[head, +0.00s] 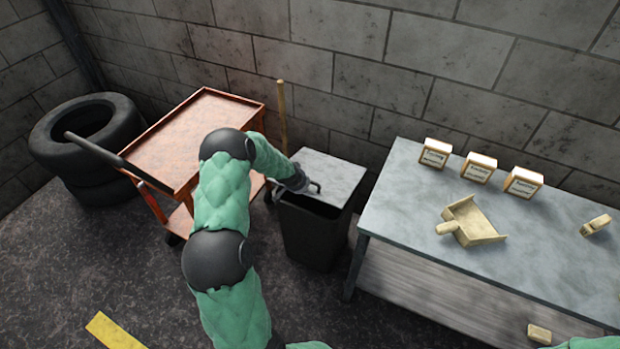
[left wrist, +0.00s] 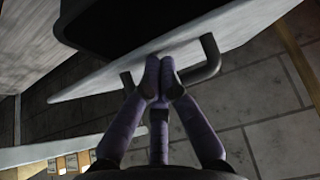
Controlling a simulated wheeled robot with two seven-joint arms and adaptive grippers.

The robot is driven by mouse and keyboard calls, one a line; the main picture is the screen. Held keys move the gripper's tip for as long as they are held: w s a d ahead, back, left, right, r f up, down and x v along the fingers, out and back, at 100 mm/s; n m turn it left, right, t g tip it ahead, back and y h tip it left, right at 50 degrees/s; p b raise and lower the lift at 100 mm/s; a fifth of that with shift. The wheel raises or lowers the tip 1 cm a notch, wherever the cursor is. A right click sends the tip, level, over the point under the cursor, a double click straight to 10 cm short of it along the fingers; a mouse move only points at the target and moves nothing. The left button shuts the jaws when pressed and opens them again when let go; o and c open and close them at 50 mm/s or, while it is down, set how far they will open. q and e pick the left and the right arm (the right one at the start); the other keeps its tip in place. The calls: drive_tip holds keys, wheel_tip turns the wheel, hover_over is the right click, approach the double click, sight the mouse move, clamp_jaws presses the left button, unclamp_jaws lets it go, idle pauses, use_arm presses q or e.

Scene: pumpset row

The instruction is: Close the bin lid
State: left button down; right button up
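The dark bin (head: 312,235) stands on the floor between the cart and the workbench. Its grey lid (head: 332,175) is partly raised, with a dark gap under its front edge. The lid also shows as a pale slanted panel in the left wrist view (left wrist: 105,78). A dark bar handle (head: 316,187) is on the lid's front; its two ends show on either side of my fingers in the left wrist view (left wrist: 212,55). My left gripper (head: 300,182) is at this handle, its fingertips (left wrist: 159,68) close together around the bar. My right gripper is out of view.
A rust-red cart (head: 190,135) stands left of the bin, with stacked tyres (head: 85,140) beyond. A wooden pole (head: 282,115) leans behind the bin. The workbench (head: 400,215) at right holds boxes (head: 478,167), a dustpan (head: 470,222) and a brush-like item (head: 596,225).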

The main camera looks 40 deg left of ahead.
use_arm(q)
wheel_tip(320, 180, down, 7)
drive_tip(key=s+t+b, duration=0.1)
drive_tip(key=s+b, duration=0.1)
drive_tip(key=shift+d+b, duration=0.25)
drive_tip(key=shift+b, duration=0.05)
drive_tip(key=shift+r, duration=0.1)
idle(0.3)
